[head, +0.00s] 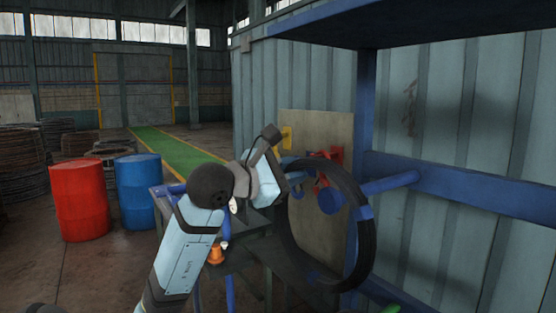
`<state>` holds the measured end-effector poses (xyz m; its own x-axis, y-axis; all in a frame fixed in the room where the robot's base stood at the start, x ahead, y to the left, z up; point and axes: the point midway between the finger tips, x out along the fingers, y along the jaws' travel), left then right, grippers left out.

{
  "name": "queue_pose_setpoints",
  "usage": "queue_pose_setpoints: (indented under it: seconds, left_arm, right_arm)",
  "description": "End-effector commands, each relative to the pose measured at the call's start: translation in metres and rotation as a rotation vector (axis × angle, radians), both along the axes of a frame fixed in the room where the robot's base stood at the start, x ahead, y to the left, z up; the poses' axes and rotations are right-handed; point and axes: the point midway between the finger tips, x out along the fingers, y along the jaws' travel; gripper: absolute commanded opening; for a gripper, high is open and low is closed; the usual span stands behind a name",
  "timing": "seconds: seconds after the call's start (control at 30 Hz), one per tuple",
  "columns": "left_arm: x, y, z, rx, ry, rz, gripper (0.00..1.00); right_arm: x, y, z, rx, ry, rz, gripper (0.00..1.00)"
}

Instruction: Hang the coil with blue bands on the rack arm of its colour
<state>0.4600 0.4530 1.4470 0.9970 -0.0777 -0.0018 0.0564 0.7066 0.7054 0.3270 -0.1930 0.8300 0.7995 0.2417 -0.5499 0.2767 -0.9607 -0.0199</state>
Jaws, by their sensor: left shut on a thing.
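A blue rack arm (395,183) comes from the blue rack at the right. The ring's right rim crosses in front of this arm. The arm's round blue end shows inside the ring's opening. I cannot tell for sure from this view whether the end has passed through the ring. My right gripper is not in view.
Red (334,154) and yellow (286,137) fittings show by a tan board (310,125) behind the coil. A blue rack beam (470,190) runs at the right. A dark bench (255,248) with an orange spool (216,252) stands below. Red (80,200) and blue (137,190) drums stand left.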

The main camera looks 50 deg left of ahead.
Motion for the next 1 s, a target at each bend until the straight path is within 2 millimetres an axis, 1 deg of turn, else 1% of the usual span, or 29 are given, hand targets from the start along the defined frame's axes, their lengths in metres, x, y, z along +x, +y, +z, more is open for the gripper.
queue_pose_setpoints:
  seconds: [0.07, 0.27, 0.6, 0.8, 1.0]
  left_arm:
    - [0.01, -0.001, 0.004, -0.003, -0.004, 0.0, 0.0]
    - [0.036, -0.003, 0.003, -0.002, -0.003, -0.001, 0.0]
    - [0.08, -0.006, 0.002, -0.004, -0.005, -0.001, 0.0]
    - [0.105, -0.008, 0.001, -0.004, -0.005, -0.001, 0.0]
    - [0.13, -0.01, 0.0, -0.003, -0.005, -0.001, 0.0]
  right_arm:
    - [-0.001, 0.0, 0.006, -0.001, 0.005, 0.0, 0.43]
    - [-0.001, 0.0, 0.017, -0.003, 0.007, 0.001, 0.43]
    - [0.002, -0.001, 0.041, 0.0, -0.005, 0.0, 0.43]
    - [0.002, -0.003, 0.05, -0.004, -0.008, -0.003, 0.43]
    - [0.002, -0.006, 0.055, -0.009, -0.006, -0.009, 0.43]
